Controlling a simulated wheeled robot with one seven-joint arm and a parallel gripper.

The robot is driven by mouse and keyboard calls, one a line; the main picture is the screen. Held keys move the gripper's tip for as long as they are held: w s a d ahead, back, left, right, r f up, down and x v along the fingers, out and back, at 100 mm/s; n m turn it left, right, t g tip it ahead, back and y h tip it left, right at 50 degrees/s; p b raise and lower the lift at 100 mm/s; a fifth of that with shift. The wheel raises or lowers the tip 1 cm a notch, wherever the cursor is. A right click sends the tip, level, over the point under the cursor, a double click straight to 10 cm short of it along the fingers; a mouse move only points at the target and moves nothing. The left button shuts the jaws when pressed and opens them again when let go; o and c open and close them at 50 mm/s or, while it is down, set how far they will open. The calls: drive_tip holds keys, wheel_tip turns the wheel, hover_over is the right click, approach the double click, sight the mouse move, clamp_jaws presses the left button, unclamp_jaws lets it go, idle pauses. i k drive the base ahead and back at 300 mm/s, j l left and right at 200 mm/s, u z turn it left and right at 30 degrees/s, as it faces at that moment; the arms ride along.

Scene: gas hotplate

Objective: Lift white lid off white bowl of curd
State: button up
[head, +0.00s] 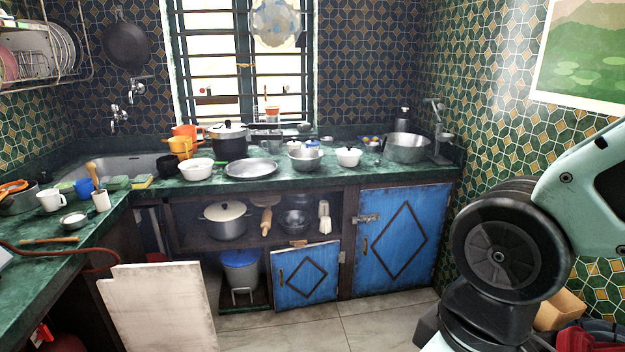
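A small white bowl (348,161) stands on the green counter (330,176), right of centre in the head view. A white lid (348,151) with a small dark knob appears to sit on top of it. The inside of this bowl is hidden, so I see no curd. Part of my arm shows at the right, but my gripper is out of the picture.
A steel bowl (305,158) stands close left of the white bowl, and a large steel pot (405,147) stands to its right. A wide metal plate (251,168) and a black pot (229,141) are further left. The floor (385,325) before the blue cabinet door (402,240) is clear.

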sight(349, 150)
drive_tip(key=i+j, duration=0.15)
drive_tip(key=i, duration=0.35)
drive_tip(key=i+j, duration=0.1)
drive_tip(key=i, duration=0.4)
drive_tip(key=i+j, duration=0.15)
drive_tip(key=i, duration=0.35)
drive_tip(key=i+j+z, duration=0.1)
drive_tip(key=i, duration=0.4)
